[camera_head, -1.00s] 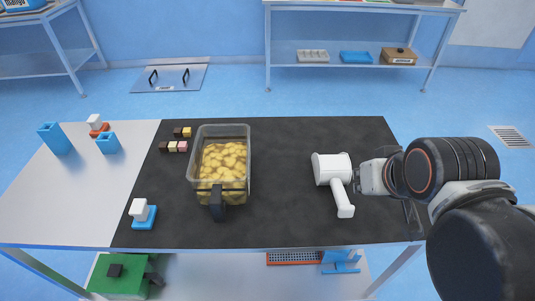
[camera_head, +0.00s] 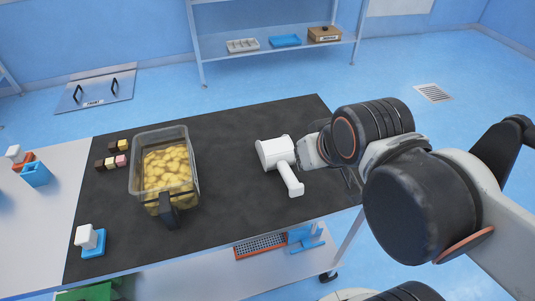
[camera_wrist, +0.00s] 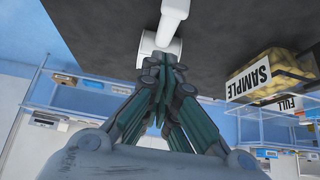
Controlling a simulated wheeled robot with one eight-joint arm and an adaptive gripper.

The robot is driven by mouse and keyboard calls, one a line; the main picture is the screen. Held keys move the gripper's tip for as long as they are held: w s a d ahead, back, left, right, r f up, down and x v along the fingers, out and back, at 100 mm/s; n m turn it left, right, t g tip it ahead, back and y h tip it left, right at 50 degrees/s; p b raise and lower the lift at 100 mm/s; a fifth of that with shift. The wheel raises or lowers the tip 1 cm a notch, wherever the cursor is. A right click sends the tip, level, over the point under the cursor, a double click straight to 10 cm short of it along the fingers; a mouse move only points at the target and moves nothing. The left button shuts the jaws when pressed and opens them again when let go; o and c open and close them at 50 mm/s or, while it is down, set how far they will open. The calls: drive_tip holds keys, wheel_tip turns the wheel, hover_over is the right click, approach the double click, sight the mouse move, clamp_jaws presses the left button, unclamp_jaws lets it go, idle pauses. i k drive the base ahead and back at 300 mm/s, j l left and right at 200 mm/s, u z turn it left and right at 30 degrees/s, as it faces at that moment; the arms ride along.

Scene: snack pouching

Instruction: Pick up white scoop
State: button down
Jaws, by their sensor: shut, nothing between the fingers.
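The white scoop (camera_head: 272,152) lies on the dark mat (camera_head: 225,215), right of the clear bin. Its round cup is toward the back and its handle points toward the front right. My gripper (camera_head: 299,158) is at the right side of the scoop, mostly hidden behind my wrist in the head view. In the wrist view my gripper (camera_wrist: 160,62) has its fingers together with nothing between them. The scoop (camera_wrist: 174,10) shows just beyond the fingertips, partly covered by them. I cannot tell whether they touch it.
A clear bin (camera_head: 135,178) of yellow snacks with a black handle stands to the left. Small coloured blocks (camera_head: 112,160) and a blue-based white piece (camera_head: 88,240) lie left of it. The mat between bin and scoop is clear.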

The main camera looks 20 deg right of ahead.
sight(279, 153)
drive_tip(key=j+z, duration=0.4)
drive_tip(key=k+j+z, duration=0.1)
drive_tip(key=z, duration=0.25)
drive_tip(key=k+j+z, duration=0.15)
drive_tip(key=z, duration=0.25)
drive_tip(key=k+j, duration=0.05)
